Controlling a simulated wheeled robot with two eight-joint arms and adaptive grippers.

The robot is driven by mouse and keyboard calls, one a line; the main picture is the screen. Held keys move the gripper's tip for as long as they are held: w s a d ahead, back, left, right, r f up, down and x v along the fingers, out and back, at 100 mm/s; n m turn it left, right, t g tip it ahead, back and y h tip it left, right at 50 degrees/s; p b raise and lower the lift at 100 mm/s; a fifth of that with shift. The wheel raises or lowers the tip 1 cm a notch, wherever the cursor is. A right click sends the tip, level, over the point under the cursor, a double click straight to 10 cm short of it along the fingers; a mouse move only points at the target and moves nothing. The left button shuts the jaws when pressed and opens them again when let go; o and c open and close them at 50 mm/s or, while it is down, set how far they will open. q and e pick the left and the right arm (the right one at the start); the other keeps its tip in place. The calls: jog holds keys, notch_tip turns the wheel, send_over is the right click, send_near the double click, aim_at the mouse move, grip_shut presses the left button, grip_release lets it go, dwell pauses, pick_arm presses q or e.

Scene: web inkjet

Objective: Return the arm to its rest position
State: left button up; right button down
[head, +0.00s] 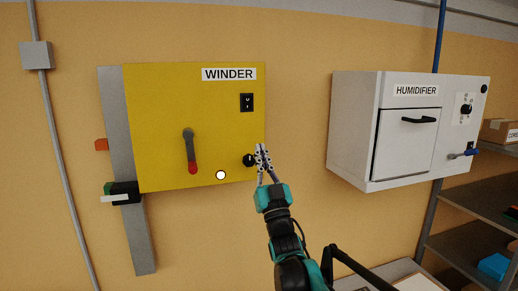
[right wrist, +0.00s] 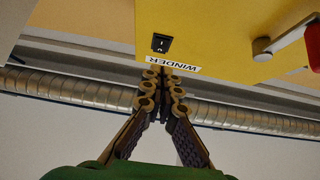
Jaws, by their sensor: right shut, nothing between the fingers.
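My right gripper (head: 263,152) is in the middle of the head view, with its fingers pointing up. It appears just right of the black knob (head: 248,160) on the yellow winder box (head: 158,105); whether it touches the knob or box I cannot tell. In the right wrist view the gripper (right wrist: 164,78) has its fingertips together with nothing between them. The yellow box (right wrist: 210,35) shows upside down beyond the tips there. My left gripper is in neither view.
The winder has a lever with a red end (head: 192,168), a lit white button (head: 221,175) and a black switch (head: 247,102). A white humidifier (head: 352,130) hangs to the right. Grey shelves (head: 470,202) stand at far right. Bare wall lies between both boxes.

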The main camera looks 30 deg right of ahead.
jog(key=s+a+f+g+y+b, duration=0.1)
jog(key=a+f+g+b, duration=0.3)
jog(key=f, duration=0.8)
jog(key=s+a+f+g+y+b, duration=0.1)
jog(key=a+f+g+b, duration=0.1)
jog(key=f+b, duration=0.75)
jog(key=s+a+f+g+y+b, duration=0.1)
jog(key=a+f+g+b, duration=0.2)
jog(key=f, duration=1.1)
pick_arm(q)
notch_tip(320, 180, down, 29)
jog(key=b, duration=1.2)
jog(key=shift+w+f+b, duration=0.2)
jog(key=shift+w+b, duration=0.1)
jog(key=shift+b, duration=0.05)
pick_arm(e)
jog(key=s+a+f+n+g+y, duration=0.1)
jog(key=s+a+f+g, duration=0.2)
jog(key=f, duration=0.9)
jog(key=s+a+f+g+y, duration=0.1)
jog(key=s+a+f+g, duration=0.2)
jog(key=s+f, duration=0.7)
jog(key=s+a+f+n+g+y, duration=0.1)
jog(key=s+a+f+g, duration=0.2)
jog(key=f, duration=1.1)
jog(key=s+a, duration=0.1)
jog(key=s, duration=0.2)
jog(key=shift+s+n+g, duration=0.2)
jog(key=shift+n+g, duration=0.1)
